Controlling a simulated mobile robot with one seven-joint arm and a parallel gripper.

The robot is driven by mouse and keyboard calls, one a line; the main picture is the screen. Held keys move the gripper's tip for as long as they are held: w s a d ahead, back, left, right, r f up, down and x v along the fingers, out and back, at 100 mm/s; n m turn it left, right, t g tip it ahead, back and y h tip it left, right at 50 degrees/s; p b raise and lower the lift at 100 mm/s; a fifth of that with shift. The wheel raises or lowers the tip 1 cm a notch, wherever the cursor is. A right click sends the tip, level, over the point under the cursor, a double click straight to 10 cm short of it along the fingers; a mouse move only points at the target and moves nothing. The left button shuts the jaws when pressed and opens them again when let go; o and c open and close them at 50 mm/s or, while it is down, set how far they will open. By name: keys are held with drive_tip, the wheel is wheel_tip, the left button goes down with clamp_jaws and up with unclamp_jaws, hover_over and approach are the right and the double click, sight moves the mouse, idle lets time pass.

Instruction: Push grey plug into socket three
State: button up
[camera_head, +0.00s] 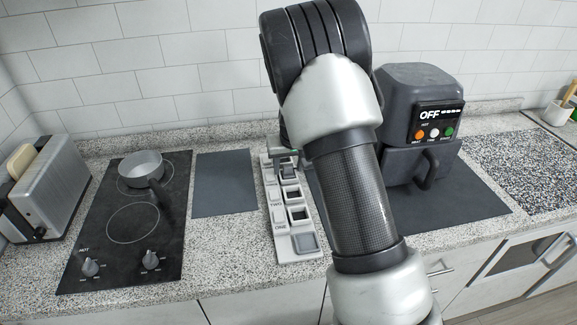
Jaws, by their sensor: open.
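A pale socket strip (284,243) lies on the counter left of my arm, its sockets running away from me. The label ONE is at the near end and TWO is above it; the farther labels are too small to read surely. A grey square piece (305,243) sits at the near end; I cannot tell whether it is a plug. Two dark square openings lie behind it. A grey block (287,171), possibly the grey plug, is at the far part of the strip. My gripper (284,152) is open just above this far part, largely hidden by my arm.
A black cooktop (100,245) with a grey pot (142,166) and a silver toaster (45,190) are at left. A dark mat (224,183) lies left of the strip. A dark air fryer (415,110) reading OFF stands right of my arm. A tiled wall is behind.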

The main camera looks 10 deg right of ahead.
drive_tip(key=s+r+y+p, duration=0.1)
drive_tip(key=s+r, duration=0.6)
drive_tip(key=r, duration=0.4)
drive_tip(key=s+r+p, duration=0.1)
drive_tip(key=s+r, duration=0.7)
drive_tip(key=r, duration=0.3)
drive_tip(key=s+r+p, duration=0.1)
drive_tip(key=s+r, duration=0.2)
drive_tip(key=s, duration=0.7)
drive_tip(key=s+r+t+h+p, duration=0.1)
drive_tip(key=s+r, duration=0.2)
drive_tip(key=s, duration=0.8)
drive_tip(key=shift+s+r+p, duration=0.15)
drive_tip(key=shift+p, duration=0.2)
